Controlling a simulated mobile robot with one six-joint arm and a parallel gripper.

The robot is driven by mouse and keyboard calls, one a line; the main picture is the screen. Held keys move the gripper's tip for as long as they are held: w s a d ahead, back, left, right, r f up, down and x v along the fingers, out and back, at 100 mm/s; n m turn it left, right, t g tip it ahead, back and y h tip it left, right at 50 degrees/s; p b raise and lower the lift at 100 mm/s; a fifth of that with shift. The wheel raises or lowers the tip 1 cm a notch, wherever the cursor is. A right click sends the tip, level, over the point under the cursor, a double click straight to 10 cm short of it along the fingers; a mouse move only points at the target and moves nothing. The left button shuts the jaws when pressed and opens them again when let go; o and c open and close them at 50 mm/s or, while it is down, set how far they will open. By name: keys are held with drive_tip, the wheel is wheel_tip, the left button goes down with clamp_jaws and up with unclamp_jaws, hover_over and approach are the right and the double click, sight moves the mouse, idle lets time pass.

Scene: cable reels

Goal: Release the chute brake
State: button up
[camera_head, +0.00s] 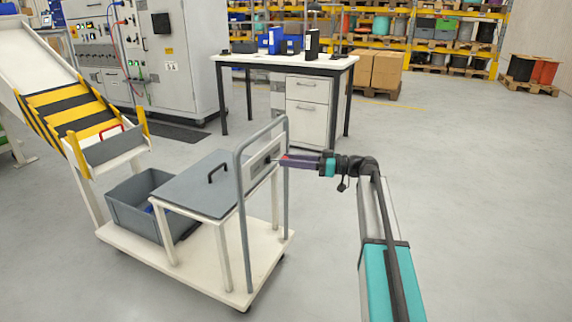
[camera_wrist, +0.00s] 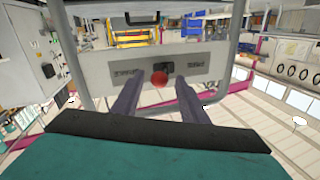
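A pale brake panel (camera_wrist: 100,75) is fixed to the grey frame of a cart. It carries a black mount with a red ball knob (camera_wrist: 158,79) and dark labels on both sides, too small to read. The knob also shows as a small red spot in the head view (camera_head: 285,157). My gripper (camera_head: 284,161) points left at the panel from the right side. In the wrist view its two dark fingers (camera_wrist: 158,86) are apart, one on each side of the knob. Whether they touch the knob cannot be told. The chute (camera_head: 40,60) stands at the left.
The cart (camera_head: 205,265) has a grey lid (camera_head: 195,185) with a black handle, and a grey crate (camera_head: 125,213) sits at its left. The grey upright frame (camera_head: 240,220) stands close around the panel. A workbench (camera_head: 285,60) stands behind. The floor at right is free.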

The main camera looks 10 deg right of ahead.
drive_tip(key=shift+x, duration=1.1)
drive_tip(key=shift+c, duration=0.2)
clamp_jaws()
drive_tip(key=shift+s+m+t, duration=0.35)
drive_tip(key=shift+m+t, duration=0.05)
drive_tip(key=shift+t, duration=0.1)
drive_tip(key=shift+s+a+m+t+h+b, duration=0.45)
drive_tip(key=shift+s+m+t+h, duration=0.1)
drive_tip(key=shift+m+t+h, duration=1.15)
drive_tip(key=shift+s+a+m+t+h+b, duration=0.5)
drive_tip(key=shift+m+t+h, duration=0.9)
drive_tip(key=shift+h, duration=0.55)
drive_tip(key=shift+s+a+m+t+h+b, duration=0.4)
drive_tip(key=shift+s+m+t+h, duration=0.15)
drive_tip(key=shift+m+t+h, duration=1.15)
drive_tip(key=shift+h, duration=0.35)
